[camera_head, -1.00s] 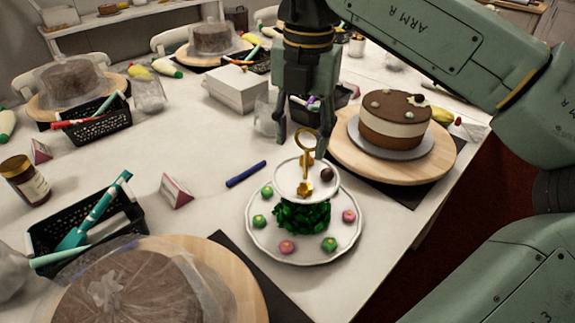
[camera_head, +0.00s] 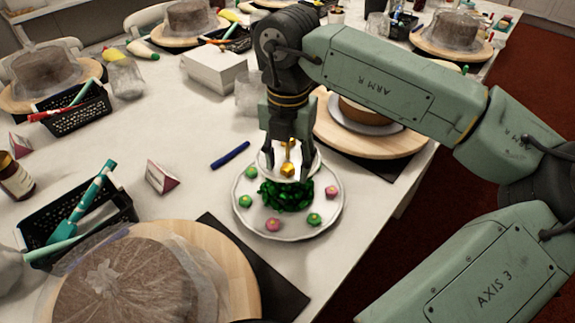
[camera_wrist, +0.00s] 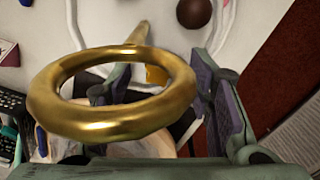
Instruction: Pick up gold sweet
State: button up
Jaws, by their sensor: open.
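The gold sweet (camera_head: 287,170) sits on the small upper plate of a two-tier stand. In the wrist view it shows as a small yellow-gold block (camera_wrist: 157,75), partly hidden behind the stand's gold ring handle (camera_wrist: 110,128). My gripper (camera_head: 286,175) is open and points down over the upper plate, its fingers on either side of the sweet in the picture. In the wrist view, the fingers (camera_wrist: 172,88) show beyond the large ring. I cannot tell if they touch anything. A brown ball sweet (camera_wrist: 195,12) lies on the plate at the top edge of the wrist view.
The stand's lower plate (camera_head: 246,216) holds green filling and several pink and green sweets. A blue pen (camera_head: 230,155) lies to the left. A covered cake (camera_head: 135,285) stands front left; a layered cake on a wooden board (camera_head: 372,145) is close on the right, partly behind my arm.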

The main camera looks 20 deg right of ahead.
jog(key=shift+c, duration=0.3)
jog(key=c, duration=0.8)
jog(key=shift+r, duration=0.1)
